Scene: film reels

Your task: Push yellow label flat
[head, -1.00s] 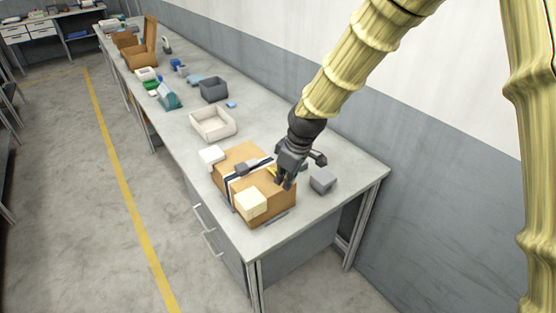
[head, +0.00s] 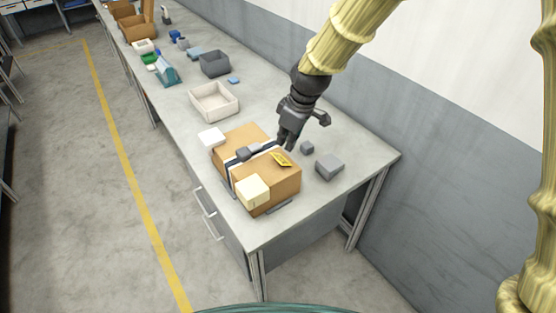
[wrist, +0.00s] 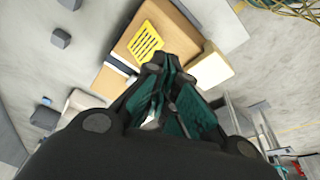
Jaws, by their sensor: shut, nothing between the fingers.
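The yellow label (head: 280,159) lies on top of the brown cardboard box (head: 286,185). In the wrist view the label (wrist: 146,42) shows dark stripes and sits just beyond the fingertips. I cannot tell whether all its edges lie flat. My gripper (head: 287,143) is shut and empty, above the back edge of the box and behind the label in the head view. It also shows in the wrist view (wrist: 162,68). I see no contact between the fingers and the label.
A cream block (head: 252,190) and a white block (head: 211,138) are at the box's corners. Grey blocks (head: 329,167) (head: 307,148) stand to the right. An open beige tray (head: 213,100) is farther back.

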